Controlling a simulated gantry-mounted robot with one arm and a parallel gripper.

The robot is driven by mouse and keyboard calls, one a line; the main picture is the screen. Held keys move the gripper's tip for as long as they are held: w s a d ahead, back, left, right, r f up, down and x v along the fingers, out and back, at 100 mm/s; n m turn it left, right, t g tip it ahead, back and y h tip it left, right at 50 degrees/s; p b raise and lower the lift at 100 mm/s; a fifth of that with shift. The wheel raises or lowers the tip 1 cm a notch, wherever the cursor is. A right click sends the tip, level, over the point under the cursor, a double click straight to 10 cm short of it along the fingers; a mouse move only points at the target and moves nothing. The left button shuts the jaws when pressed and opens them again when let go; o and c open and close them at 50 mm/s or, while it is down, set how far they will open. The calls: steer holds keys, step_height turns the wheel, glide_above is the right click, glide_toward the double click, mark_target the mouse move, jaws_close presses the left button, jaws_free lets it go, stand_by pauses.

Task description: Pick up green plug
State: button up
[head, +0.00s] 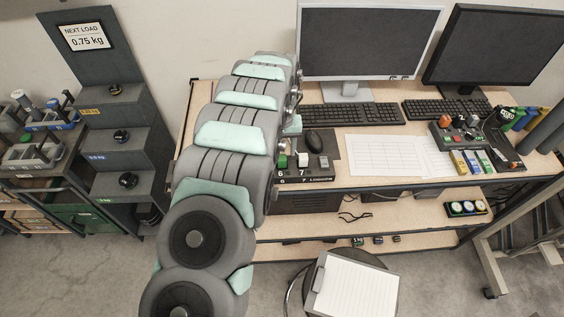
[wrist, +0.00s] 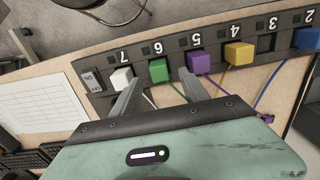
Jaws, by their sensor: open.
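The green plug (wrist: 158,70) sits in the row of a dark numbered panel (wrist: 120,62), at the number 6, with a green cable below it. It also shows in the head view (head: 282,161), just right of my arm. My gripper (wrist: 158,77) is open in the wrist view, with one finger on each side of the green plug. Its fingertips point at the panel, and nothing is held. I cannot tell whether either finger touches the plug. In the head view my gripper is hidden behind my own arm.
A white plug (wrist: 121,79) and a purple plug (wrist: 199,62) flank the green one closely. A yellow plug (wrist: 238,54) and a blue plug (wrist: 306,39) sit farther right. Loose cables hang below.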

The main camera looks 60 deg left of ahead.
mark_target(282, 157)
steer(key=shift+f+p, duration=0.45)
steer(key=shift+f, duration=2)
steer(key=shift+c, duration=0.3)
jaws_close()
